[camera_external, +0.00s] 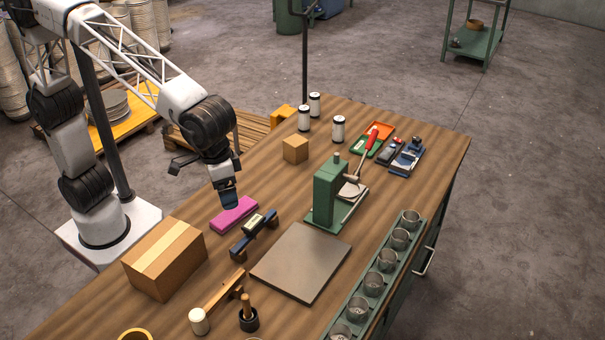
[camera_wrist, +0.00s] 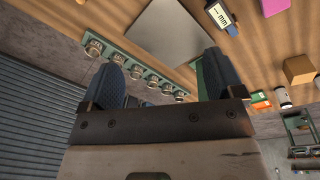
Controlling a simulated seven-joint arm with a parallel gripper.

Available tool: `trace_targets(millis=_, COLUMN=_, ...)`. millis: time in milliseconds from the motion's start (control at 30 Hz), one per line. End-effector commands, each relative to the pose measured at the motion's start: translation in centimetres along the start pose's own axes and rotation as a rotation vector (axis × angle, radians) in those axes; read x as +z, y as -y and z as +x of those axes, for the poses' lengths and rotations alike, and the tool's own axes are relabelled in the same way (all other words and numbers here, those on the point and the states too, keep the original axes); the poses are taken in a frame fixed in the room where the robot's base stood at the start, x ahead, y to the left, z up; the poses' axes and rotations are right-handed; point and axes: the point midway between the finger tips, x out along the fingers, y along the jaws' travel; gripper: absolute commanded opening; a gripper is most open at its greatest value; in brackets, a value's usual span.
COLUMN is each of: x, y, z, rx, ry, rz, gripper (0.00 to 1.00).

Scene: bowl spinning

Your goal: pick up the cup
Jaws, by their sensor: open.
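Several grey, see-through-looking cups (camera_external: 386,260) stand in a row in a long green rack (camera_external: 345,313) along the right edge of the table. The row also shows in the wrist view (camera_wrist: 135,70), partly hidden behind my left-hand finger. I cannot tell which cup the task means. My gripper (camera_external: 230,203), with dark blue fingers, hangs above the pink block on the far left side of the table, well away from the cups. In the wrist view my gripper (camera_wrist: 163,58) is open, with nothing between its fingers.
Between my gripper and the rack are a pink block (camera_external: 234,214), a dark gauge on a stand (camera_external: 254,235), a flat grey plate (camera_external: 301,263) and a green press (camera_external: 326,195). A cardboard box (camera_external: 165,258) stands left. White cylinders (camera_external: 338,129) stand at the back.

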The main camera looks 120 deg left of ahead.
Motion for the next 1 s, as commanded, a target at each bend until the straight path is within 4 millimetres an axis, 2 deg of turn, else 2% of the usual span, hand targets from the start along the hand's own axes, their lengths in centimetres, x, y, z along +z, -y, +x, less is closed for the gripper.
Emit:
trace_targets(millis=100, x=-2.0, y=-2.1, z=1.2, rx=-0.009, ry=0.006, rz=-0.068, gripper=0.87)
trace_targets(millis=567, x=-9.3, y=-9.5, z=6.3, rx=-0.037, ry=0.017, rz=-0.334, gripper=0.87)
trace_targets(millis=1000, x=-15.8, y=-15.7, z=12.9, rx=-0.068, ry=0.021, rz=-0.588, gripper=0.87)
